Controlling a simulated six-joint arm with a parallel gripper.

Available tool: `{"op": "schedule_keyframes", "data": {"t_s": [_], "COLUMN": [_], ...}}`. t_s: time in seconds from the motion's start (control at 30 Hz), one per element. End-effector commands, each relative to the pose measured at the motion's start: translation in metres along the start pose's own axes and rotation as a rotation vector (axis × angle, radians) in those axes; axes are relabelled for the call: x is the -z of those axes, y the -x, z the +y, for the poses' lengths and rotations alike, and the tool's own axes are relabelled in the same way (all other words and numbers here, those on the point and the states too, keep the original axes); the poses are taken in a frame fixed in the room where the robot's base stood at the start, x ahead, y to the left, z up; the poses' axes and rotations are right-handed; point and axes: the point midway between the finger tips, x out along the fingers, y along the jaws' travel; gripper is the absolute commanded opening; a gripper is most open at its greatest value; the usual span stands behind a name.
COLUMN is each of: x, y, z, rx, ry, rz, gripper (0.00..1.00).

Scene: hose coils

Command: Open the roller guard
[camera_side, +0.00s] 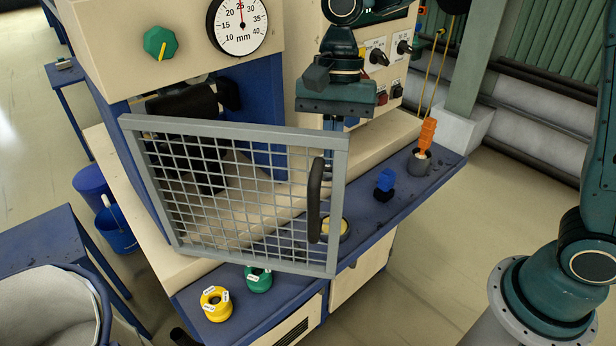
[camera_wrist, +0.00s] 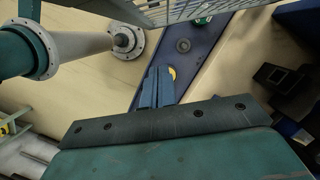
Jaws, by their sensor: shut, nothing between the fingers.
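The roller guard (camera_side: 231,128) is a grey wire-mesh panel in a flat frame, with an upright black handle (camera_side: 315,200) near its right edge. In the side view it stands out at an angle from the machine, its handle end over the blue bench ledge. Part of its mesh shows at the top of the wrist view (camera_wrist: 180,10). My gripper (camera_side: 330,166) points down behind the guard's upper right corner, partly hidden by frame and mesh. Its fingers (camera_wrist: 157,88) are together and empty, apart from the handle. I cannot tell if they touch the guard.
A blue block (camera_side: 385,182) and an orange-handled tool in a grey cup (camera_side: 419,163) stand to the right. The dial (camera_side: 238,25) and green knob (camera_side: 160,42) are above.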

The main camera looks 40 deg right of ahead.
Motion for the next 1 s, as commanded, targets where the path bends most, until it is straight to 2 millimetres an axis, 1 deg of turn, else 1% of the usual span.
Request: {"op": "schedule_keyframes", "data": {"t_s": [0.03,0.23,0.3,0.4,0.53,0.7,1.0], "x": [-0.001,-0.001,-0.012,-0.023,-0.033,-0.038,-0.038], "y": [-0.008,-0.038,-0.038,-0.040,-0.043,-0.044,-0.044], "z": [0.001,0.001,0.000,0.001,0.000,0.000,0.000], "rx": [-0.003,-0.004,0.000,-0.001,-0.001,-0.001,-0.001], "ry": [0.000,0.001,0.004,0.004,0.002,0.000,0.000], "rz": [0.000,0.001,0.003,0.002,0.002,0.002,0.002], "gripper": [0.00,0.00,0.00,0.00,0.00,0.00,0.00]}}
